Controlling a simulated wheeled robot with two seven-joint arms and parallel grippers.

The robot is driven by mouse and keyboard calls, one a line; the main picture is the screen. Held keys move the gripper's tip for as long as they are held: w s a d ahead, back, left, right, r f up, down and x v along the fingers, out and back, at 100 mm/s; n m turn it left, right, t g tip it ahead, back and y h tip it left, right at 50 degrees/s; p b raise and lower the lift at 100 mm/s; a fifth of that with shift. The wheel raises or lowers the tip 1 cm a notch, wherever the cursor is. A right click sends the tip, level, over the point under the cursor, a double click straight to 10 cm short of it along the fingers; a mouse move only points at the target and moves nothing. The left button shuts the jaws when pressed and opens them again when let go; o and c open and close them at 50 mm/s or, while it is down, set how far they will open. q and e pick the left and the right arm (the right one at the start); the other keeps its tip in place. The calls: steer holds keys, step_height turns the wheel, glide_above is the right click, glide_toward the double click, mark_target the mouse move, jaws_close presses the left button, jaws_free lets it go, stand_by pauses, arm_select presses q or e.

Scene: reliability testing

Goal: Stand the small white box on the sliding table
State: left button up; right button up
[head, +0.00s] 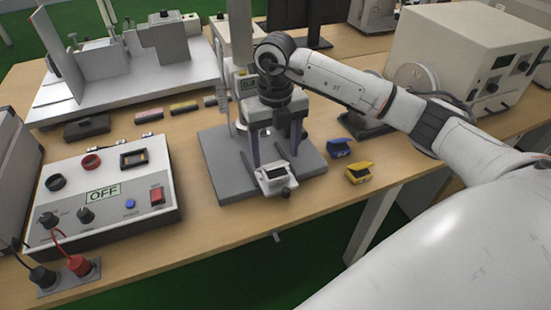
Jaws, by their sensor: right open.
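The small white box (272,185), with a dark inset face, shows at the front edge of a grey plate (226,170) under an upright stand. It looks tilted; whether it rests on the plate is unclear. My right gripper (277,152) points down just behind and above the box, its two fingers spread apart. No grip on the box shows; contact cannot be told. A larger grey platform (190,88) with upright plates stands at the back left. I cannot tell which of the two is the sliding table. My left gripper is out of view.
A blue box (338,149) and a yellow box (359,173) lie right of the plate. A control panel (105,205) marked OFF is at left. Small bars (149,116) lie behind it. A large beige instrument (455,50) stands at back right. The wooden table's front edge is close.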

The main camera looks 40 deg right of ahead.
step_height(320, 180, up, 9)
steer(key=shift+r, duration=0.15)
stand_by(0.4)
